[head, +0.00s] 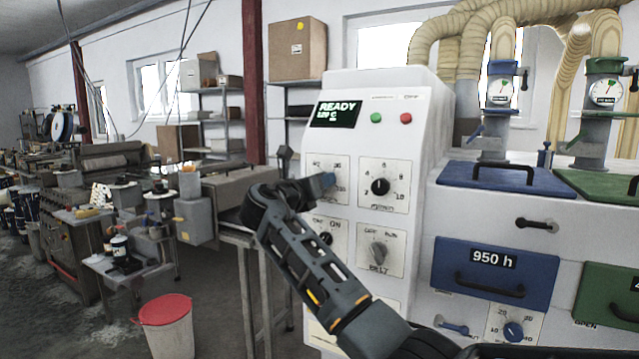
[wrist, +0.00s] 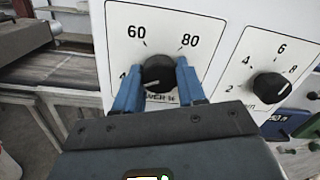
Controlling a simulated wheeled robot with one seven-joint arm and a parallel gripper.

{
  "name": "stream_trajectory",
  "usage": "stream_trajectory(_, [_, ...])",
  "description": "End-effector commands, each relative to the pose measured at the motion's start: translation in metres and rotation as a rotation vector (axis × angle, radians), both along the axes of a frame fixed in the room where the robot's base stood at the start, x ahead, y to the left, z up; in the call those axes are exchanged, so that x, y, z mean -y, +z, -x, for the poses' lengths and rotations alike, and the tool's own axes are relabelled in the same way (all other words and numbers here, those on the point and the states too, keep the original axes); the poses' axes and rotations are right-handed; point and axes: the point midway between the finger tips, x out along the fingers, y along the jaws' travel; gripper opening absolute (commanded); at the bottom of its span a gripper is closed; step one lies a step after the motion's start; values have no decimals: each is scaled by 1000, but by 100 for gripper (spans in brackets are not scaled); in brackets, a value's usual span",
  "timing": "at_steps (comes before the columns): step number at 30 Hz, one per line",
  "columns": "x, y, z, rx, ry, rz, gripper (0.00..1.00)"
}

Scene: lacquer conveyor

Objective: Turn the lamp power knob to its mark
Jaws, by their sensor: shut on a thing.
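The lamp power knob (wrist: 157,68) is a round black knob on a white dial plate (wrist: 190,20) in the wrist view. The numbers 60 and 80 show above it, and part of a 4 shows at its left; the label below reads "POWER %" and is partly covered.
A speed-type dial with a black knob (head: 380,187) is just right of my gripper. Below are an ON switch (head: 325,238) and a grey belt selector (head: 378,250). The display (head: 335,114) reads READY. A blue drawer (head: 495,273) is at the right, a red-lidded bin (head: 165,310) at lower left.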

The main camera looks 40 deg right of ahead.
Motion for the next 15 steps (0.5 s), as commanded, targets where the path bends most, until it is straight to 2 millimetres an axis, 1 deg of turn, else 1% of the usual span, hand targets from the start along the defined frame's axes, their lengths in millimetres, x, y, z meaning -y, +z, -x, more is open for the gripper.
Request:
stream_trajectory(1, [0, -3, 0, -16, -1, 1, 9])
stream_trajectory(15, [0, -3, 0, -47, -2, 13, 9])
